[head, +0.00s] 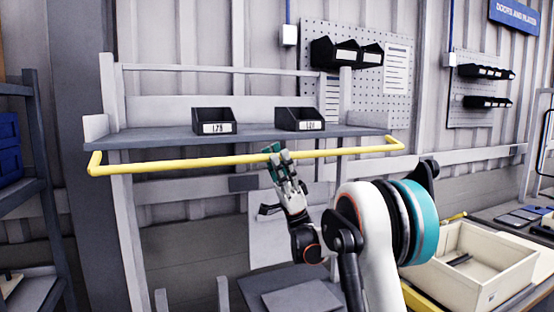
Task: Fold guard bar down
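The yellow guard bar (190,162) runs level across the front of the grey shelf (255,133), at about the height of the shelf board. Its ends bend back toward the shelf's left and right sides. My gripper (275,153) is at the bar, a little right of its middle, with its teal-tipped fingers overlapping the bar in the picture. I cannot tell whether the fingers are closed around the bar or only touching it. My arm reaches up from the lower right.
Two black bins (214,121) (300,118) stand on the shelf. A cream crate (475,265) sits on the bench at the lower right. Pegboards (397,95) with black bins hang behind. A dark rack (40,190) stands at the left. The space before the bar's left half looks clear.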

